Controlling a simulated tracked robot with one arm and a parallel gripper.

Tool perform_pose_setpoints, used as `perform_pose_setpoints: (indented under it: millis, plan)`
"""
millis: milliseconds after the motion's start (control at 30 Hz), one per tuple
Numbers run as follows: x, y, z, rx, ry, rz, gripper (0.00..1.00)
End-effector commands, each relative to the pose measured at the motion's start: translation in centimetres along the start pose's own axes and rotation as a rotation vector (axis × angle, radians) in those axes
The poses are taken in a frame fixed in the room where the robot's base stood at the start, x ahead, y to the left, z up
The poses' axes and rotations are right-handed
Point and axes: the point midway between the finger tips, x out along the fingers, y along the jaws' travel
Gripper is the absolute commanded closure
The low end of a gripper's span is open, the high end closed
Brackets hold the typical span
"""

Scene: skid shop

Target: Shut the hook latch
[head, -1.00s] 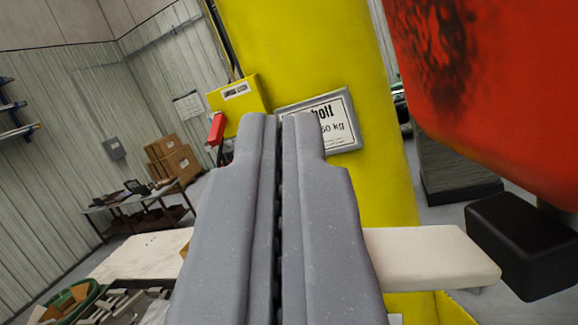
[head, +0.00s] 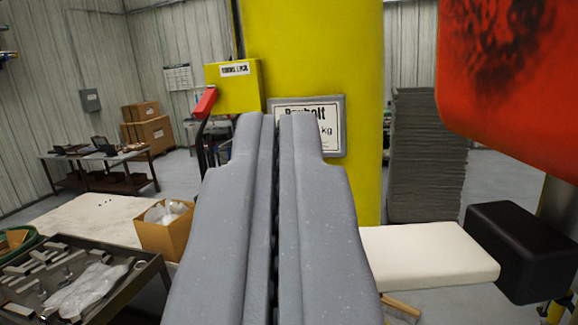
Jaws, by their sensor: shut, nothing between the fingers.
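My gripper (head: 277,120) fills the lower middle, its two grey fingers shut together and empty, pointing away toward a yellow column. A yellow box (head: 232,86) with a small white label, hard to read, is fixed at the column's left side. A red-handled lever (head: 205,103) on a dark bar stands at the box's left edge, left of my fingertips. I cannot tell for certain whether this is the hook latch, nor whether any latch is engaged. My fingertips overlap the lower part of a framed sign (head: 333,125) on the column; contact cannot be judged.
The yellow column (head: 310,50) stands ahead. A red body (head: 505,80) hangs close at upper right, above a black block (head: 518,250) and a cream slab (head: 430,255). A tray of metal parts (head: 70,285) and a cardboard box (head: 165,232) are at lower left.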

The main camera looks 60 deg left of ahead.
Motion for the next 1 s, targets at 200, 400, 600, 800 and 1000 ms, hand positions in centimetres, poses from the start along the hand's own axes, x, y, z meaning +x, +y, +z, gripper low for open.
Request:
perform_pose_setpoints:
  millis: [200, 400, 600, 800, 1000]
  plan:
    - [0.0, -0.4, 0.4, -0.032, 0.001, -0.018, 1.0]
    - [0.1, -0.7, 0.6, -0.056, 0.0, -0.032, 1.0]
    - [0.1, -0.8, 0.8, -0.075, 0.001, -0.041, 1.0]
    - [0.1, -1.0, 0.9, -0.094, 0.003, -0.05, 1.0]
    - [0.1, -1.2, 1.2, -0.114, 0.001, -0.061, 1.0]
